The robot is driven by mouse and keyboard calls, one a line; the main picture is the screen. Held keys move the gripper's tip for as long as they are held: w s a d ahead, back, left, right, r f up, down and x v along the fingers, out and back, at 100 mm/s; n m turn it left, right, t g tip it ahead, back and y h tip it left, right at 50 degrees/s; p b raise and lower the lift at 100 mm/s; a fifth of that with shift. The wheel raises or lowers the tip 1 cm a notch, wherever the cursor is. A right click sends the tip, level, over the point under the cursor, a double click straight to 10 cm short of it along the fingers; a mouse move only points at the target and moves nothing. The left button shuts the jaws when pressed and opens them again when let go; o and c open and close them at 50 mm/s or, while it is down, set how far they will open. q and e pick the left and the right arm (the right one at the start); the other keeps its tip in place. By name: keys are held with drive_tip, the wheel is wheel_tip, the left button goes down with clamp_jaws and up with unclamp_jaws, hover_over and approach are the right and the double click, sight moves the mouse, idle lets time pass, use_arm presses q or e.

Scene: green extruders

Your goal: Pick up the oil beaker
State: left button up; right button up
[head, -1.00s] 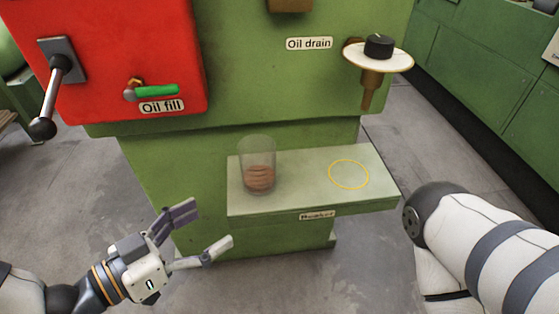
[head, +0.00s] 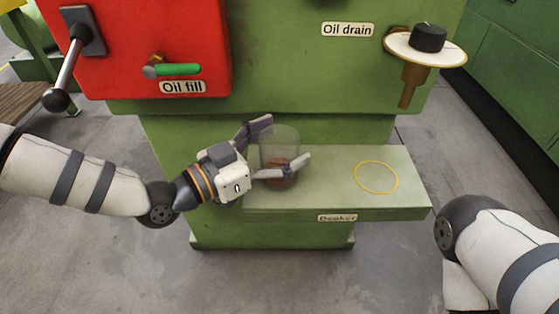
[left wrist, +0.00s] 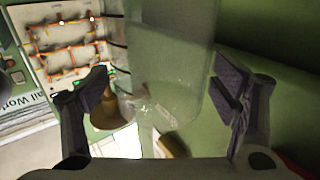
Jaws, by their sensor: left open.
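The oil beaker (head: 279,143) is a clear glass with brownish marks low down. It stands upright on the left part of the pale green shelf (head: 330,196) labelled "Beaker". My left gripper (head: 282,145) is open, with its fingers on either side of the beaker; contact cannot be told. In the left wrist view the beaker (left wrist: 170,60) fills the space between the two open fingers (left wrist: 172,100). Part of the beaker's lower body is hidden behind the near finger in the head view. My right gripper is out of view; only my right arm shows.
A yellow circle (head: 376,177) marks an empty spot on the right of the shelf. Above are the red oil fill box (head: 130,45) with its green-handled valve (head: 178,69), a black-knobbed lever (head: 62,85) and the oil drain (head: 425,48).

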use_arm(q)
drive_tip(key=c, duration=1.3)
drive_tip(key=shift+r, duration=0.1)
drive_tip(key=shift+c, duration=0.2)
